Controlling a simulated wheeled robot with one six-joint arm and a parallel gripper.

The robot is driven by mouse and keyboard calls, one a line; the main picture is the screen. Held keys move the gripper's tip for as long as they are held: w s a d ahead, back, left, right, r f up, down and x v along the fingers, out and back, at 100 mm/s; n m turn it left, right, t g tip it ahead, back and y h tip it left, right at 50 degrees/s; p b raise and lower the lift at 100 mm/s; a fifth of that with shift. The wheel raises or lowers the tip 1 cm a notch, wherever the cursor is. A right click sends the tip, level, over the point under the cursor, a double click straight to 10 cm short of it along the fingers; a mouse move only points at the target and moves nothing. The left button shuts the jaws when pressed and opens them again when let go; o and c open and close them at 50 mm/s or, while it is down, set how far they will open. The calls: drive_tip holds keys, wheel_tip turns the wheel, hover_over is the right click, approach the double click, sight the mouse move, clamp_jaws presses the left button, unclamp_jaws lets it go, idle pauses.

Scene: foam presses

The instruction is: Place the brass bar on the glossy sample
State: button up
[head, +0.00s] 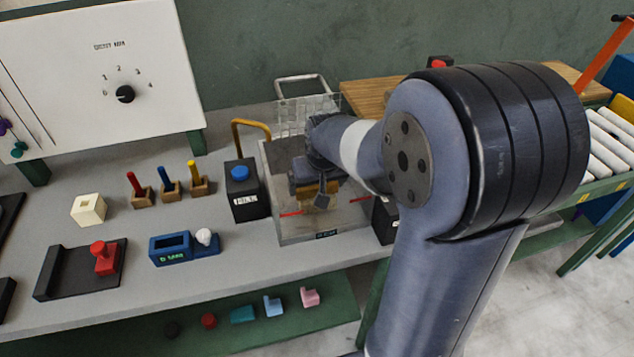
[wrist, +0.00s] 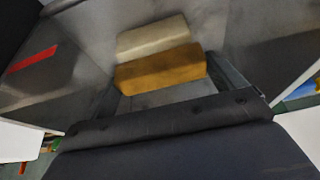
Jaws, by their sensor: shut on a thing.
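My gripper (wrist: 164,82) is shut on the brass bar (wrist: 160,72), which lies crosswise between its two fingers. In the head view my gripper (head: 318,192) is low inside a clear-walled box, with part of the brass bar (head: 308,187) showing beside it. In the wrist view a cream block (wrist: 151,38) lies right along the bar's far edge. I cannot tell whether they touch, or whether this block is the glossy sample. My arm hides part of the box.
The clear box (head: 290,236) has red marks on its walls, and a wire basket (head: 305,112) stands behind it. A black box with a blue button (head: 243,190) is close on its left. A blue holder (head: 170,250) and a cream cube (head: 89,208) stand farther left.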

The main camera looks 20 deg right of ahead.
drive_tip(key=shift+f, duration=0.1)
drive_tip(key=o, duration=1.2)
drive_tip(key=shift+r, duration=0.4)
drive_tip(key=v, duration=1.1)
drive_tip(key=shift+s+r, duration=0.2)
drive_tip(key=shift+s, duration=0.1)
